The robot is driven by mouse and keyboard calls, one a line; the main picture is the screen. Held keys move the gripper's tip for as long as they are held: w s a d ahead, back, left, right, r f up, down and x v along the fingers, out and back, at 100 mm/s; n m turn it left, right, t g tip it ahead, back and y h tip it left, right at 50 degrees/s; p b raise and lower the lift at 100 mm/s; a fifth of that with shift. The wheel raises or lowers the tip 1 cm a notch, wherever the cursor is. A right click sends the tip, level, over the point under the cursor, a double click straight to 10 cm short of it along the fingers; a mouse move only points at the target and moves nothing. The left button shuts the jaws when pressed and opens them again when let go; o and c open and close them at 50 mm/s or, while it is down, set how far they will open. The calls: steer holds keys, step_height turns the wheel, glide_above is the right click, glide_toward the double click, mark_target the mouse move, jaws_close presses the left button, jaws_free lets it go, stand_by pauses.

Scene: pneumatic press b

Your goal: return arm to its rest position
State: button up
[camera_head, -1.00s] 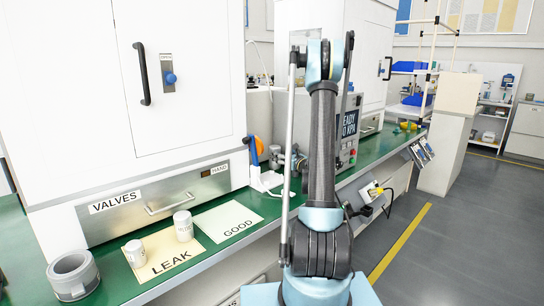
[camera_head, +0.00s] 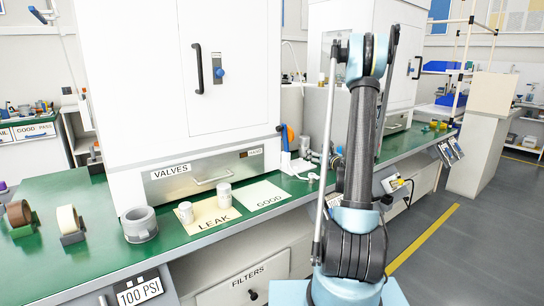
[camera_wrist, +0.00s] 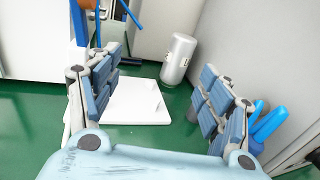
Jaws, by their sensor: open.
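My arm (camera_head: 358,160) stands upright in the right half of the head view, in front of the green bench. My gripper is not visible there. In the wrist view my gripper (camera_wrist: 155,78) is open, with its blue-padded fingers spread apart and nothing between them in its grasp. Beyond the fingers, a silver cylinder with a label (camera_wrist: 178,60) stands on a green surface, next to a white flat-based piece (camera_wrist: 135,102).
Two white canisters stand on the LEAK sheet (camera_head: 208,220); the GOOD sheet (camera_head: 262,195) is bare. A grey ring (camera_head: 139,223) and tape rolls (camera_head: 68,222) are on the bench (camera_head: 95,190). White cabinets rise behind. Blue handles (camera_wrist: 265,125) lie right of my gripper.

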steer(key=s+a+r+n+g, duration=0.1)
steer(key=s+a+n+g, duration=0.4)
steer(key=s+n, duration=0.5)
steer(key=s+a+r+n+g, duration=0.1)
steer(key=s+a+n+g, duration=0.3)
steer(key=s+a+n, duration=0.55)
steer(key=s+d+f+n+g+h, duration=0.1)
steer(key=s+d+n, duration=0.3)
steer(key=s, duration=0.5)
steer(key=s+d+f+n+g+h, duration=0.2)
steer(key=s+d+f+n+h, duration=0.1)
steer(key=s, duration=0.7)
steer(key=s+d+f+n+g+h, duration=0.2)
steer(key=s+d+f+n, duration=0.2)
steer(key=s, duration=0.6)
steer(key=shift+d+n+h, duration=0.3)
steer(key=shift+d+n, duration=0.15)
steer(key=shift+n, duration=0.1)
steer(key=shift+w+f, duration=0.15)
steer(key=shift+w, duration=0.2)
